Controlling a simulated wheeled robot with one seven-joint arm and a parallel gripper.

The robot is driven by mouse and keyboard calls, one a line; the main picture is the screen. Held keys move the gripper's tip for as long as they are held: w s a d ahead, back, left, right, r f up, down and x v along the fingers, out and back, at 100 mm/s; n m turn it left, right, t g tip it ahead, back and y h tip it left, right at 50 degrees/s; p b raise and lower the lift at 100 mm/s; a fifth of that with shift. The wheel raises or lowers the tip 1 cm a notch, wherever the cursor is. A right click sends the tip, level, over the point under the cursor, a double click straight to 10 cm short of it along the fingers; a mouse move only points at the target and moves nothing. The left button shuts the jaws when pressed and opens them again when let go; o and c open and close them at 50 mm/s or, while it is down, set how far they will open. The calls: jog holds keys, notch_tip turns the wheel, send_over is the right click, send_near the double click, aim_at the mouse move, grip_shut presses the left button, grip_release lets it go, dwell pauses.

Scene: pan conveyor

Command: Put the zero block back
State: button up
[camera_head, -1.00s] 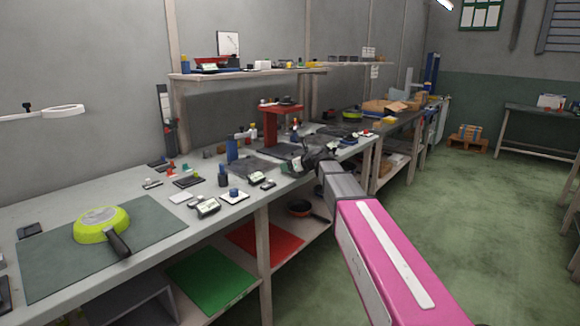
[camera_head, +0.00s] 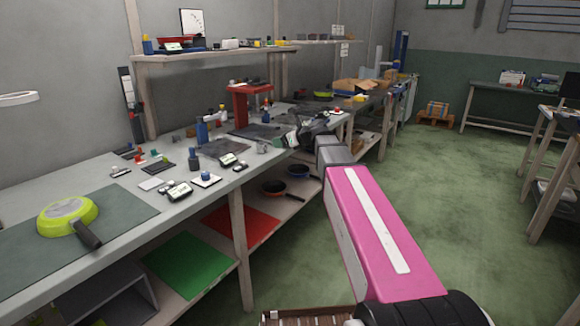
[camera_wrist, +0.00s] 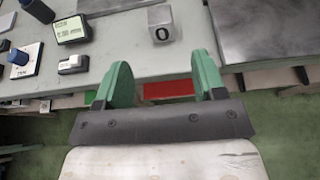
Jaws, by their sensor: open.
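The zero block (camera_wrist: 162,24) is a small grey cube with a dark "0" on a pale face. It stands upright on the grey bench top (camera_wrist: 180,62) near the front edge. In the head view it appears as a small grey cube (camera_head: 263,147) just left of my gripper (camera_head: 299,140). In the wrist view my gripper (camera_wrist: 163,78) has its two green fingers apart with nothing between them. The block lies beyond the fingertips, roughly in line with the gap and not touched.
A lime pan (camera_head: 67,216) sits on a mat at left. The green floor at right is open.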

jog(key=s+d+f+n+g+h, duration=0.25)
jog(key=s+f+n, duration=0.35)
jog(key=f, duration=0.4)
jog(key=s+d+f+n+g+h, duration=0.2)
jog(key=s+d+f+n+h, duration=0.15)
jog(key=s+f+n, duration=0.55)
jog(key=s+d+f+n+g+h, duration=0.4)
jog(key=s+d+f+n, duration=0.5)
jog(key=s+f, duration=0.3)
jog(key=shift+f+n+h, duration=0.4)
jog(key=shift+f+n, duration=0.4)
jog(key=shift+f, duration=0.05)
jog(key=shift+s+a, duration=0.1)
